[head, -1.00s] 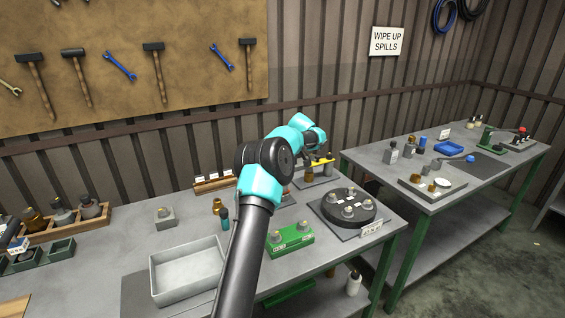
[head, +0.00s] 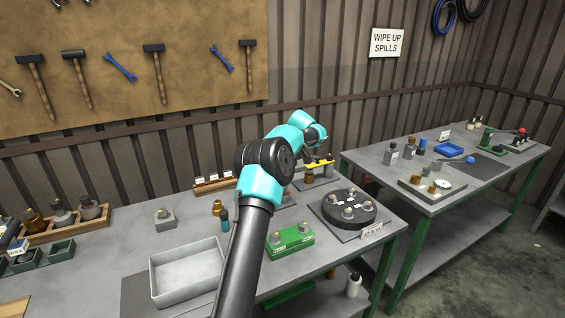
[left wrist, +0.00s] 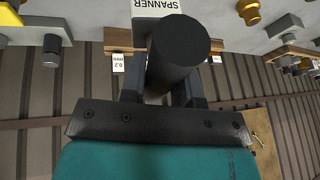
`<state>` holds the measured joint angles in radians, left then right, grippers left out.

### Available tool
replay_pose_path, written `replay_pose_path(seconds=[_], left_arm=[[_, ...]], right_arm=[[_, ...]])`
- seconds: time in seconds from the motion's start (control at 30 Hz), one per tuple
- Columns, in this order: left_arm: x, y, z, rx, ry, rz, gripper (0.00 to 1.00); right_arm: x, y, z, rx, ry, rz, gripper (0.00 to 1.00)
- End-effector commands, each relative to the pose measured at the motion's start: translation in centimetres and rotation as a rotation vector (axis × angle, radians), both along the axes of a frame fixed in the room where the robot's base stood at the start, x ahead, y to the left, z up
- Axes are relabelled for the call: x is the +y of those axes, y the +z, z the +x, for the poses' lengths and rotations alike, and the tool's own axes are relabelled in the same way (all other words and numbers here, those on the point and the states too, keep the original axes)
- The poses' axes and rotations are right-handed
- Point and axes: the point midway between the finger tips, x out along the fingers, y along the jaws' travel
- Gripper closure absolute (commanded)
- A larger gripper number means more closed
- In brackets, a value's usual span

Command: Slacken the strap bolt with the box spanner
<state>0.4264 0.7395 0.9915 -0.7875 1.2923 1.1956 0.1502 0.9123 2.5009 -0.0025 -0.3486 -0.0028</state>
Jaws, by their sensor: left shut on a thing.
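My left gripper (left wrist: 158,88) is shut on a thick black cylinder, seen nearly end-on in the left wrist view; it appears to be the handle of the box spanner (left wrist: 176,52). Its lower end is hidden. A pale block lettered SPANNER (left wrist: 157,8) shows just beyond the handle. In the head view my left wrist reaches over the back of the bench, and its fingers are hard to make out. A yellow strap (head: 320,163) lies just below the wrist, over a brown part (head: 309,176). I cannot make out the strap bolt. My right gripper is not in view.
A round black fixture with several bolts (head: 348,208) and a green block (head: 289,242) stand to the right of my arm. A grey tray (head: 187,270) and small brass parts are to its left. A second bench (head: 445,190) stands at the right.

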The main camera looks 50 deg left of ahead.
Motion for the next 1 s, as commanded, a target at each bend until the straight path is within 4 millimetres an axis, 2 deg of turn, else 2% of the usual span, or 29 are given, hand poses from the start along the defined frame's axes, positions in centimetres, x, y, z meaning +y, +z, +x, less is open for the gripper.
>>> replay_pose_path(seconds=[0.7, 1.0], left_arm=[[0.0, 3.2, 0.0, -0.002, 0.0, 0.001, 1.0], [0.0, 3.4, 0.0, -0.001, 0.0, 0.001, 1.0]], right_arm=[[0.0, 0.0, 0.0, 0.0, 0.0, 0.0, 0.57], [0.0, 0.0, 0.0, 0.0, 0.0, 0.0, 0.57]])
